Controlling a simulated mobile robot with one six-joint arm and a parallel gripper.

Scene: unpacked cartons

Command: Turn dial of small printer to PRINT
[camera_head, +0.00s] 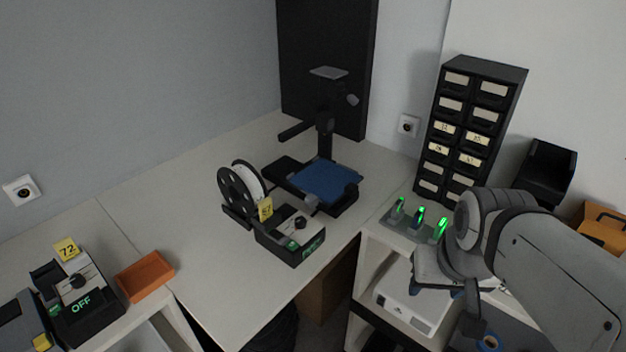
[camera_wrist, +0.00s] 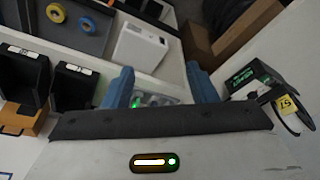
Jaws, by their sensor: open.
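The small printer with a blue bed (camera_head: 325,182) stands in the back corner of the table. In front of it is a black box with a light top (camera_head: 290,250), bearing a dark dial (camera_head: 299,223), a yellow tag and a green display (camera_head: 312,246) too small to read surely. The box also shows at the right of the wrist view (camera_wrist: 262,75). My gripper (camera_wrist: 160,88) is open with blue fingers apart and nothing held; in the head view (camera_head: 440,298) it is over the right-hand shelf, well away from the dial.
Another dial box (camera_head: 85,315) tagged 72 reads OFF at the lower left, beside an orange tray (camera_head: 145,276). A filament spool (camera_head: 240,190) stands beside the printer's box. Green-lit devices (camera_head: 420,218) and a drawer cabinet (camera_head: 470,125) stand near my arm. The front table surface is clear.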

